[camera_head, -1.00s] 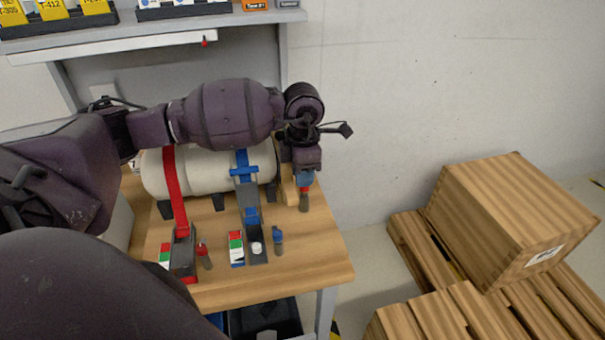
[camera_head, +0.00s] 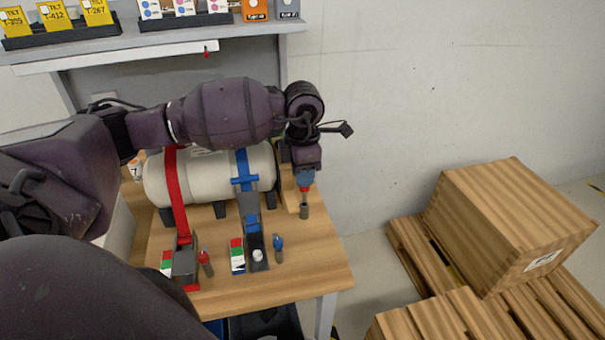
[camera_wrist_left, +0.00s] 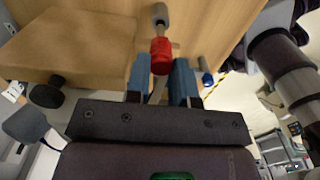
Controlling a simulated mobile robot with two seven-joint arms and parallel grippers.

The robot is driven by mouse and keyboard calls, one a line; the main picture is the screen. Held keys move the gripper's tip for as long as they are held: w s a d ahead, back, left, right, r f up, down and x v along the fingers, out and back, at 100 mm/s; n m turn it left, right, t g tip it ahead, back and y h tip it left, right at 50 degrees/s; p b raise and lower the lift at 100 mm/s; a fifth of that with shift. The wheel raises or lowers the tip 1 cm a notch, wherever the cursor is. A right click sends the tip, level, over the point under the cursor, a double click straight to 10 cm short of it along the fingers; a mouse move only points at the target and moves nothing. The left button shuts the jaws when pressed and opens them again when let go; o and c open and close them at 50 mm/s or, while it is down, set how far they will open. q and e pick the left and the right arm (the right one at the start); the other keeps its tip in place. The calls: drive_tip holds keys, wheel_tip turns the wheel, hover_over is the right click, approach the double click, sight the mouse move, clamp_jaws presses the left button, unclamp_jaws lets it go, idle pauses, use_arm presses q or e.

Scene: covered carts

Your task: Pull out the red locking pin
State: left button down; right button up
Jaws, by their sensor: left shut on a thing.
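My left gripper (camera_head: 304,182) is over the right end of the bench, pointing down. Its blue fingertips, also in the left wrist view (camera_wrist_left: 162,75), are shut on a red pin head (camera_wrist_left: 160,55). A short thin shank shows between this head and a grey socket (camera_wrist_left: 161,14), which also shows below the fingers in the head view (camera_head: 304,211). I cannot tell how deep the shank sits. A second red-topped pin (camera_head: 205,257) stands at the bench front left, beside the red strap's buckle (camera_head: 186,262). A blue-topped pin (camera_head: 278,242) stands nearer the middle. My right gripper is not in view.
A white tank (camera_head: 210,165) under red and blue straps lies on the wooden bench (camera_head: 325,272), just left of the gripper. A shelf (camera_head: 120,57) with tags hangs above. A wooden crate (camera_head: 505,215) on pallets stands at right. Bare wall is behind.

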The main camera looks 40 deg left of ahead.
use_arm(q)
drive_tip(key=shift+r, duration=0.15)
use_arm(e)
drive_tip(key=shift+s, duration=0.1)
use_arm(q)
drive_tip(key=shift+r, duration=0.4)
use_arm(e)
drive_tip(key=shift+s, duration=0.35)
use_arm(q)
drive_tip(key=shift+r+p, duration=0.15)
drive_tip(key=shift+p, duration=0.15)
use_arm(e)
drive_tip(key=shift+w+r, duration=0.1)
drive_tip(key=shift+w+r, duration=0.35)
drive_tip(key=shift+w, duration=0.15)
